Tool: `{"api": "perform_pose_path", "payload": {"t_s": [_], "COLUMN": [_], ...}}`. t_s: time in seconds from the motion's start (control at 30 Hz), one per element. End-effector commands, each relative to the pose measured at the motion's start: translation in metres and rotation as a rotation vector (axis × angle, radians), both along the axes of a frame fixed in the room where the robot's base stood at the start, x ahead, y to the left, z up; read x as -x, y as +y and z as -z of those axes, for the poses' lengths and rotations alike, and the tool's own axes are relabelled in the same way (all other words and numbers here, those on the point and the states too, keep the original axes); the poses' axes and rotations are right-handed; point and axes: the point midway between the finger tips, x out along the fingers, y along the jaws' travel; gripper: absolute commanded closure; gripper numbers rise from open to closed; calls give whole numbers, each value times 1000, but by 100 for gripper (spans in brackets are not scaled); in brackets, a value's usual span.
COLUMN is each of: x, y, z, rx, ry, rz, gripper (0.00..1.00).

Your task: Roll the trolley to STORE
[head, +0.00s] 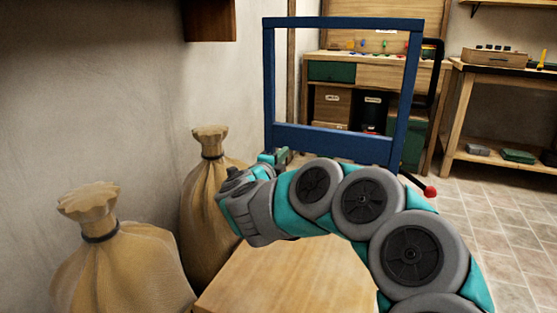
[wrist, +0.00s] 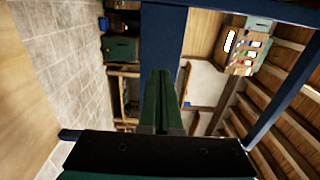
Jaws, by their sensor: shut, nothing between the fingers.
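The trolley shows as an upright blue frame (head: 330,143) with a top rail, two posts and a lower crossbar. A flat wooden surface (head: 290,280) in front of it looks like its deck, partly hidden by my arm. My gripper (head: 281,156) is at the frame's lower left, close to the crossbar. In the wrist view, my gripper's fingers (wrist: 161,98) are shut and empty, with a blue bar (wrist: 163,38) of the frame just beyond; I cannot tell whether they touch it. A lever with a red knob (head: 430,191) sits low at the right. No STORE marking is readable.
Two tied sacks (head: 123,265) (head: 200,215) stand at the left along the wall. A workbench (head: 345,68) with boxes beneath stands behind the frame. Another bench (head: 500,85) is at the right. Tiled floor (head: 480,235) is open at the right.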

Motion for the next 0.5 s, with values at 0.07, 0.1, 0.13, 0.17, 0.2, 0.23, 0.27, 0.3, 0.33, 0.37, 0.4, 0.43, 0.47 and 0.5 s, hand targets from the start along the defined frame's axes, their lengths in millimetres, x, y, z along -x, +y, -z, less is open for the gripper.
{"api": "perform_pose_path", "payload": {"t_s": [0.07, 0.1, 0.13, 0.17, 0.2, 0.23, 0.27, 0.3, 0.33, 0.37, 0.4, 0.43, 0.47, 0.5], "x": [-15, -22, -27, -32, -39, -43, -47, -53, -56, -59, -63, -65, -67, -69], "y": [-9, -12, -14, -16, -20, -22, -24, -26, -28, -29, -31, -33, -34, -34], "z": [1, 1, 0, 0, 0, 0, 1, 1, 1, 1, 0, 0, 0, 0], "rx": [2, 3, 2, 0, 2, 3, 3, 3, 2, 1, 0, 0, 0, -1], "ry": [0, -1, -1, -1, -1, -1, 0, 1, 1, 0, 0, -1, -1, 0], "rz": [4, 4, 3, 2, 2, 2, 2, 1, 0, -1, 0, 0, 0, 0], "gripper": [100, 100, 100, 100, 100, 100, 100, 100, 100, 100, 100, 100, 100, 100]}}
